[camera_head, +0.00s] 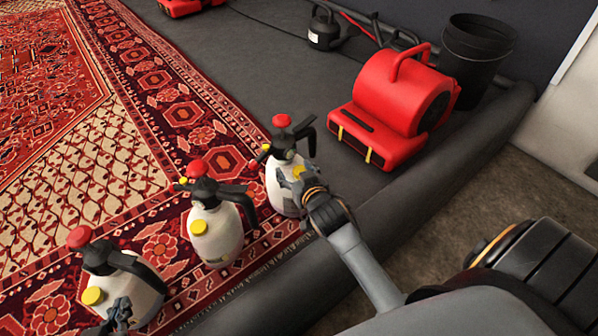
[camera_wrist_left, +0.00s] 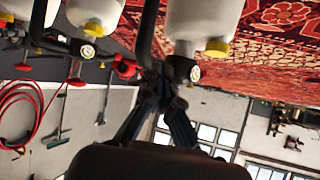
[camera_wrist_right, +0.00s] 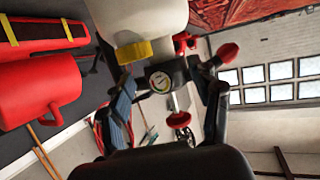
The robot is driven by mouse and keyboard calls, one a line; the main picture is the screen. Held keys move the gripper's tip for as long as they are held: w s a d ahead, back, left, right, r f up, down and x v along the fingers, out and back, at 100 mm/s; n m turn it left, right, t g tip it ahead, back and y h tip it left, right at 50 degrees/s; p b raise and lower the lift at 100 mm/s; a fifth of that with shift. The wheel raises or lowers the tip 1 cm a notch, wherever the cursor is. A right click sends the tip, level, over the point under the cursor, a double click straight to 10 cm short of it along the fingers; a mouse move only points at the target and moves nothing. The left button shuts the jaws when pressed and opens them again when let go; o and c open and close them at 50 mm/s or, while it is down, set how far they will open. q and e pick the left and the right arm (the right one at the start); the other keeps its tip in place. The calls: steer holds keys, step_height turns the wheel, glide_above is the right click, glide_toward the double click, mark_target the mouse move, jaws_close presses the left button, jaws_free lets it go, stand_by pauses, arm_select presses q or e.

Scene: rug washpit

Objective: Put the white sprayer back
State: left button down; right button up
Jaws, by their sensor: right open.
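Three white sprayers with black tops, red knobs and yellow caps stand along the rug edge: a near one (camera_head: 143,297), a middle one (camera_head: 218,236) and a far one (camera_head: 284,192). My right gripper (camera_head: 302,188) is open at the far sprayer. In the right wrist view, its fingers (camera_wrist_right: 168,105) are spread on either side of that sprayer's round gauge (camera_wrist_right: 160,82). My left gripper (camera_head: 119,312) is low in front of the near sprayer. In the left wrist view its fingers (camera_wrist_left: 160,95) come close together by a black handle; I cannot tell whether they grip it.
A red blower (camera_head: 395,105) and a black bucket (camera_head: 476,55) stand on the grey floor behind. A raised dark edge (camera_head: 430,190) runs along the pit's right side. A patterned rug (camera_head: 100,165) fills the left.

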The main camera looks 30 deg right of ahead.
arm_select(q)
steer(key=s+f+g, duration=0.1)
steer(key=s+a+f+g, duration=0.1)
steer(key=s, duration=0.1)
steer(key=shift+s+a+f+y, duration=0.15)
steer(key=shift+f+y, duration=0.15)
steer(key=shift+f, duration=0.1)
arm_select(e)
steer(key=s+a+r+n+g+y, duration=0.1)
steer(key=s+a+n+g+y, duration=0.1)
steer(key=s+a, duration=0.3)
steer(key=s+a+n+g+y, duration=0.2)
steer(key=s+a, duration=0.4)
steer(key=s, duration=0.8)
steer(key=shift+s+a+r+g, duration=0.2)
steer(key=shift+r+g, duration=0.2)
steer(key=shift+g, duration=0.2)
